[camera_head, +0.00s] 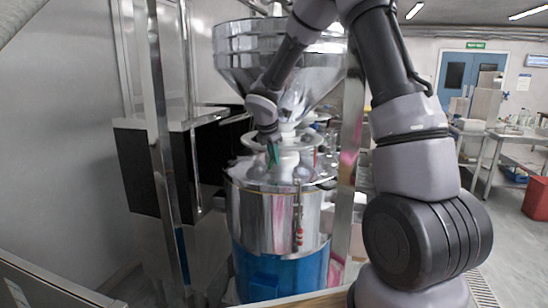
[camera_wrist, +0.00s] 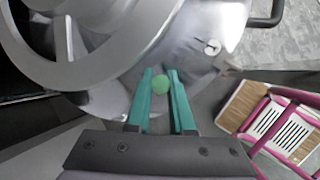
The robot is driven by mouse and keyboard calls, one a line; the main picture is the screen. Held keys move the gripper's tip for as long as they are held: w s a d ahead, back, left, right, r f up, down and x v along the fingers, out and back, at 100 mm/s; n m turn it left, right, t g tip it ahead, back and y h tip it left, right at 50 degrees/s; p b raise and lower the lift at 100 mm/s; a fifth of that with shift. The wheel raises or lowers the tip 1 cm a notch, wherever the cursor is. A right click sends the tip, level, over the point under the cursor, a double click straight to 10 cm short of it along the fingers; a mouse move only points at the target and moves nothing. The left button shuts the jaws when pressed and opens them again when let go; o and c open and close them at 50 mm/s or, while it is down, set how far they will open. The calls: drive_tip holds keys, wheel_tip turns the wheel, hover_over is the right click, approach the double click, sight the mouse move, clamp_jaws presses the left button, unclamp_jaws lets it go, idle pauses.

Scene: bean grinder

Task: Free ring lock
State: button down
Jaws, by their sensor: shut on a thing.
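The bean grinder (camera_head: 270,215) has a steel drum with a blue base under a large steel funnel (camera_head: 280,60). A pale ring (camera_head: 290,143) lies between funnel and drum; its curved rim (camera_wrist: 75,80) also fills the upper left of the wrist view. My gripper (camera_head: 273,155) is at the left front of this ring. How the knob joins the ring is hidden.
A metal post (camera_head: 348,150) stands close right of the grinder, and black panels (camera_head: 150,165) with a steel frame stand close left. In the wrist view, a pink-framed item (camera_wrist: 290,125) is at the lower right. Lab benches (camera_head: 500,140) stand farther back right.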

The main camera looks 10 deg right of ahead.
drive_tip(key=shift+d, duration=0.1)
drive_tip(key=shift+s+d+f+m+t+y, duration=0.25)
drive_tip(key=shift+d+t+y, duration=0.2)
drive_tip(key=shift+y, duration=0.35)
drive_tip(key=shift+s+d+f+m+t+y, duration=0.3)
drive_tip(key=shift+t+y, duration=0.2)
drive_tip(key=shift+y, duration=0.3)
drive_tip(key=shift+s+d+f+m+t+y, duration=0.15)
drive_tip(key=shift+d+f+t+y, duration=0.2)
drive_tip(key=shift+y, duration=0.45)
drive_tip(key=shift+w, duration=0.1)
drive_tip(key=c, duration=0.8)
unclamp_jaws()
drive_tip(key=shift+a+r, duration=0.1)
